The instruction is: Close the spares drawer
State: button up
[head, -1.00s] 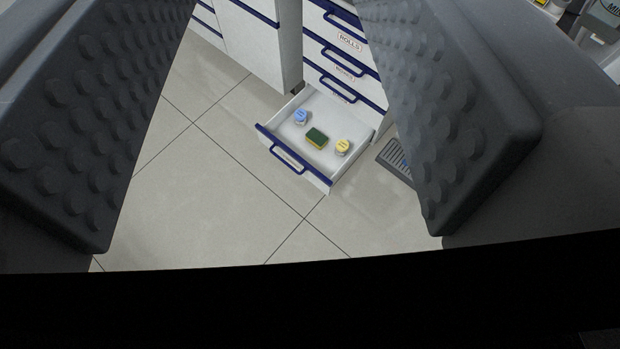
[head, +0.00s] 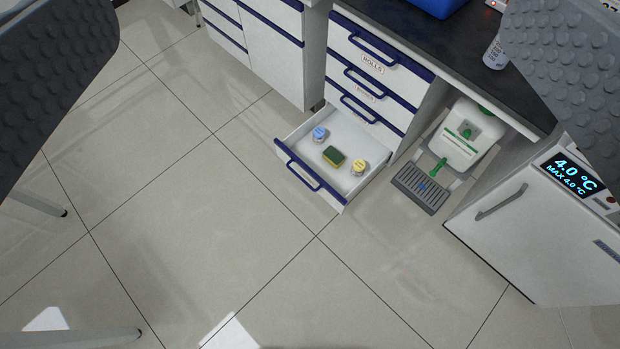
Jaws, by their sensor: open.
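The spares drawer (head: 312,182) is the bottom drawer of a white cabinet with blue trim, near the middle of the view. It stands pulled out over the floor, with a blue bar handle (head: 304,174) on its front. Inside lie a blue-lidded jar (head: 319,134), a green and yellow sponge (head: 333,156) and a yellow-lidded jar (head: 358,167). My gripper (head: 310,85) is open, its two dark studded fingers at the upper left and upper right edges. Nothing shows between them but the scene beyond, and they are apart from the drawer. The drawer's own label cannot be read.
Shut drawers, one labelled ROLLS (head: 372,64), are above. Right of the cabinet are a white and green device with a grey grate (head: 421,188) and a fridge (head: 530,230) reading 4.0 °C. Metal legs (head: 40,203) stand at left. The tiled floor (head: 210,230) before the drawer is clear.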

aim_at(301, 155)
jog(key=z, duration=0.4)
jog(key=k, duration=1.1)
jog(key=z, duration=0.55)
jog(key=i, duration=1.3)
jog(key=u, duration=0.85)
jog(key=i, duration=0.75)
jog(key=u, duration=0.4)
